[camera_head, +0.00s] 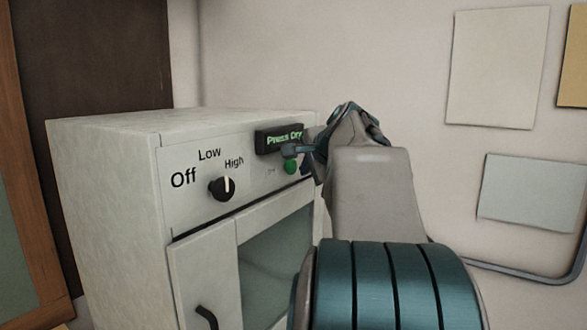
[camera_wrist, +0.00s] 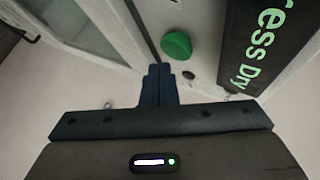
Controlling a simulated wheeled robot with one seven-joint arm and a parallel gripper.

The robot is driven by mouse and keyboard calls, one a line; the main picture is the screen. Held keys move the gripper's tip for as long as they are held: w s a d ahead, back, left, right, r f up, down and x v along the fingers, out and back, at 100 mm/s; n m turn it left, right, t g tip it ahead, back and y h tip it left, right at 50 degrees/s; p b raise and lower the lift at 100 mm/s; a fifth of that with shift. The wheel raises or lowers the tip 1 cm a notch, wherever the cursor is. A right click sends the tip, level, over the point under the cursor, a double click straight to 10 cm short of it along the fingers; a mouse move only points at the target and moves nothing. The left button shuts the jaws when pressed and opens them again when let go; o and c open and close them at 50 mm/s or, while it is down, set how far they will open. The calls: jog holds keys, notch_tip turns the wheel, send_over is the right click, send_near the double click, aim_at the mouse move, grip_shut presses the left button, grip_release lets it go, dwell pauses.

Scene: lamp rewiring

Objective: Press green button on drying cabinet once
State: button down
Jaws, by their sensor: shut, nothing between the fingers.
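The white drying cabinet (camera_head: 105,190) stands at the left in the head view. Its green button (camera_head: 291,166) is on the upper right of the front panel, below a small black display (camera_head: 268,139) with green text starting "Press Dry". In the wrist view the green button (camera_wrist: 176,44) sits just beyond the fingertips, and the display (camera_wrist: 262,45) is to its right. My gripper (camera_wrist: 158,72) is shut and empty. Its fingertips point at the panel close to the button. I cannot tell whether they touch it; a gap shows in the wrist view. In the head view my gripper (camera_head: 299,150) partly covers the display's right end.
A dial (camera_head: 222,188) marked Off, Low and High is left of the button. The cabinet door (camera_head: 205,275) with a dark handle is below, beside a glass pane (camera_head: 275,265). Papers (camera_head: 497,68) hang on the wall behind. A grey rail (camera_head: 530,270) runs at right.

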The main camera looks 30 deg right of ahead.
dwell(0.7)
jog(key=shift+w+a, duration=0.15)
jog(key=shift+w, duration=0.25)
jog(key=shift+w+a+p, duration=0.2)
jog(key=shift+w+p, duration=0.25)
jog(key=shift+p, duration=0.05)
dwell(0.6)
jog(key=shift+s+d+b, duration=0.35)
jog(key=shift+s+b, duration=0.1)
jog(key=shift+s, duration=0.35)
jog(key=shift+s+d+b, duration=0.3)
jog(key=shift+s, duration=0.5)
jog(key=shift+s+d+b, duration=0.3)
jog(key=shift+s+d, duration=0.05)
jog(key=shift+s, duration=0.4)
jog(key=shift+s+d+b, duration=0.3)
jog(key=shift+s, duration=0.5)
